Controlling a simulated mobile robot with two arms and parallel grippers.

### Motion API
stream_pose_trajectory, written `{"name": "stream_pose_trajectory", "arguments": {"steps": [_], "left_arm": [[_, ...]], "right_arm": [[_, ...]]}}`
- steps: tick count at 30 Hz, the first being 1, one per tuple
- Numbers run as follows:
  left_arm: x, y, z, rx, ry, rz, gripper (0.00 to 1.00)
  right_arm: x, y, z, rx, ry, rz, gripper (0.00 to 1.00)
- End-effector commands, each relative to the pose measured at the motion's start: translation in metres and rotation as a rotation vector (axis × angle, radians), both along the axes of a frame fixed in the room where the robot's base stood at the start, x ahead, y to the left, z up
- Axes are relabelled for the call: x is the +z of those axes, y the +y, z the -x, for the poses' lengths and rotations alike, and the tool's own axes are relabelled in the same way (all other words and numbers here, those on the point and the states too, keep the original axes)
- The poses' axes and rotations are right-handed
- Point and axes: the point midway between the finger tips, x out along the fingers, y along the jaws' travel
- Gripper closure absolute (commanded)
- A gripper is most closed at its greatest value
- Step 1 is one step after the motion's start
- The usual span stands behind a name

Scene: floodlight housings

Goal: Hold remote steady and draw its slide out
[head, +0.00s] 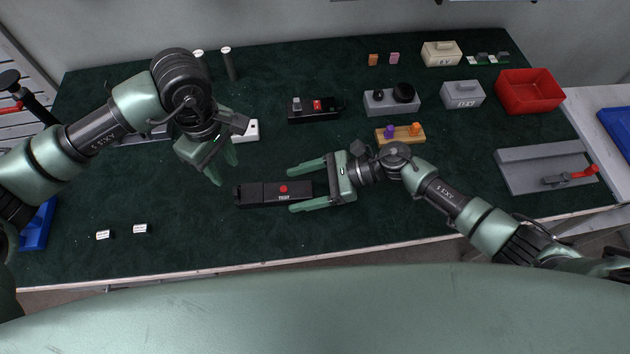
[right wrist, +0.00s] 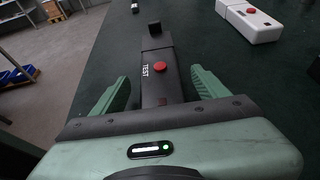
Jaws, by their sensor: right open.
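The remote (head: 272,193) is a dark bar lying flat on the green mat, with a red button and the word TEST. It also shows in the right wrist view (right wrist: 160,86), where a seam crosses it beyond the button and a small raised tab (right wrist: 155,28) stands at its far end. My right gripper (head: 293,190) is open, its fingers on either side of the remote's right part with gaps visible; the remote's near end is hidden behind the gripper body. My left gripper (head: 225,171) is open and empty, above and left of the remote's tab end.
Two small batteries (head: 140,229) lie front left. A white device (head: 247,130) sits behind my left gripper. An orange block with pegs (head: 412,137) is close behind my right wrist. Grey boxes, a red bin (head: 530,113) and a grey plate (head: 530,172) stand right.

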Motion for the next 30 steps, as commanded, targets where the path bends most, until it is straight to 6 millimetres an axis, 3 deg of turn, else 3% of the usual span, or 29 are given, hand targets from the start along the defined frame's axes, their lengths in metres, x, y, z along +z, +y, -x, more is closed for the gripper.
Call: {"name": "stream_pose_trajectory", "arguments": {"steps": [6, 16, 17, 23, 24, 25, 30], "left_arm": [[0.0, 0.0, 0.0, 0.0, 0.0, 0.0, 0.64], [0.0, 0.0, 0.0, 0.0, 0.0, 0.0, 0.64], [0.0, 0.0, 0.0, 0.0, 0.0, 0.0, 0.64], [0.0, 0.0, 0.0, 0.0, 0.0, 0.0, 0.64], [0.0, 0.0, 0.0, 0.0, 0.0, 0.0, 0.64], [0.0, 0.0, 0.0, 0.0, 0.0, 0.0, 0.64], [0.0, 0.0, 0.0, 0.0, 0.0, 0.0, 0.64]], "right_arm": [[-0.009, 0.021, 0.0, -0.001, 0.001, 0.0, 0.25], [-0.01, 0.024, 0.0, -0.002, 0.0, 0.0, 0.25], [-0.01, 0.024, 0.0, -0.002, 0.0, 0.0, 0.31], [-0.01, 0.024, 0.0, -0.003, 0.001, 0.0, 0.87], [-0.01, 0.024, 0.0, -0.003, 0.001, 0.0, 0.48], [-0.01, 0.024, 0.0, -0.003, 0.001, 0.0, 0.4], [-0.01, 0.024, 0.0, -0.003, 0.001, 0.0, 0.38]]}}
